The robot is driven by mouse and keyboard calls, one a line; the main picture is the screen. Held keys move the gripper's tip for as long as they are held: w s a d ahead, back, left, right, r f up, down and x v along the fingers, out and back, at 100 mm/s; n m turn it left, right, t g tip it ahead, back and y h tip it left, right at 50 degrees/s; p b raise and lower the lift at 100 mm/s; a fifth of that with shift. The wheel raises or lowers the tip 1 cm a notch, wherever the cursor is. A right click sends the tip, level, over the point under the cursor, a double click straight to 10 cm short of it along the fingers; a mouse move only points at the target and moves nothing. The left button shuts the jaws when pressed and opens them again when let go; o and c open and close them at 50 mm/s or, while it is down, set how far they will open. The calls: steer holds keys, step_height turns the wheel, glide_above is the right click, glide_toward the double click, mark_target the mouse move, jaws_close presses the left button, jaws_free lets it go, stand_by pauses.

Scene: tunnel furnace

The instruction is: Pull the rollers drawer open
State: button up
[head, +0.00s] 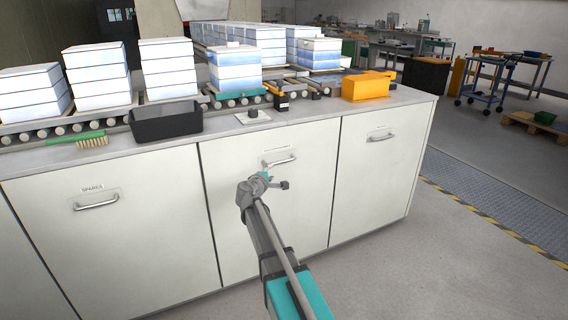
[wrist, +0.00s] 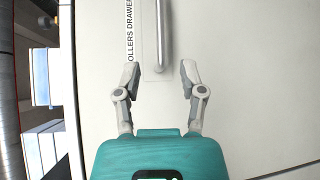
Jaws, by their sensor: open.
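The rollers drawer (head: 305,195) is the white middle front of the bench and looks shut, flush with its neighbours. Its metal bar handle (head: 279,161) sits near the top. In the wrist view the handle (wrist: 162,36) runs up from between the fingertips, beside a label of which "OLLERS DRAWER" (wrist: 130,32) shows. My gripper (head: 270,181) is in front of the drawer, just below the handle in the head view. In the wrist view my gripper (wrist: 160,70) is open, one finger either side of the handle's near end. I cannot tell the remaining depth gap.
A spares drawer (head: 95,250) is to the left and another handled front (head: 375,175) to the right. On the worktop (head: 225,130) are a black bin (head: 165,120), a green brush (head: 90,140), an orange box (head: 365,87) and stacked blocks on rollers.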

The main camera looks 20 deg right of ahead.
mark_target(281, 162)
steer(key=b+x, duration=0.1)
steer(key=x, duration=1.1)
steer(key=shift+w+b, duration=0.1)
steer(key=shift+b, duration=0.2)
jaws_close()
